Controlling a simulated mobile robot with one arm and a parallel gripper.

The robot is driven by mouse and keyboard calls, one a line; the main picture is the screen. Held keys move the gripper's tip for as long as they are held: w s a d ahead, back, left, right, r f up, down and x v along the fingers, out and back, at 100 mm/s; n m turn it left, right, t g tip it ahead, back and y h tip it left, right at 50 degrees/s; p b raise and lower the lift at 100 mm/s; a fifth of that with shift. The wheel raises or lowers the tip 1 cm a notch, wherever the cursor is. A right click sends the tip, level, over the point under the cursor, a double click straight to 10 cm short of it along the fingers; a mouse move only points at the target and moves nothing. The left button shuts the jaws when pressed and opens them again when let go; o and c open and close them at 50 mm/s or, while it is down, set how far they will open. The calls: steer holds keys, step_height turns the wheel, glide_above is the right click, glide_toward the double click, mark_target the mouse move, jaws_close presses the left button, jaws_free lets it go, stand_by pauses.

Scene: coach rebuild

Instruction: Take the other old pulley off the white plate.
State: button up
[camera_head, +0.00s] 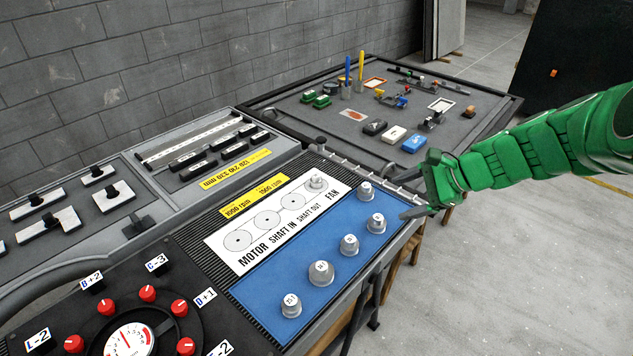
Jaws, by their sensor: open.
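The white plate (222,240) lies on the bench, with printed circles and the words MOTOR, SHAFT IN, SHAFT OUT and FAN. The other printed circles look bare. My gripper (413,193) is at the end of the green arm, open and empty. In the picture it is right of the plate, by the far right edge of the blue mat. Its fingers are partly hard to make out.
Several grey pulleys stand on the blue mat (268,291), the nearest to my gripper being one pulley (376,223). Beyond is a dark table (345,150) with small parts. A red-knobbed dial panel (128,341) is at front left. Open floor lies to the right.

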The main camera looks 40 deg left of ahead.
steer(key=w+a+f+m+y, duration=0.2)
steer(key=w+a+f+m, duration=0.15)
steer(key=a, duration=0.55)
steer(key=w+a+f+m+y, duration=0.15)
steer(key=w+a+f, duration=0.25)
steer(key=a, duration=0.5)
steer(key=m+t+y, duration=0.1)
steer(key=m, duration=0.4)
glide_toward(320, 180)
steer(key=x, duration=0.3)
steer(key=shift+a+r, duration=0.25)
steer(key=shift+a, duration=0.15)
steer(key=shift+x, duration=1.4)
steer(key=shift+f+x, duration=0.15)
steer(key=shift+x, duration=0.85)
steer(key=shift+f+x, duration=0.2)
steer(key=shift+x, duration=0.8)
steer(key=shift+a+f, duration=0.15)
steer(key=shift+a, duration=0.3)
steer(key=shift+c, duration=0.2)
steer(key=c, duration=1)
steer(key=shift+c, duration=0.2)
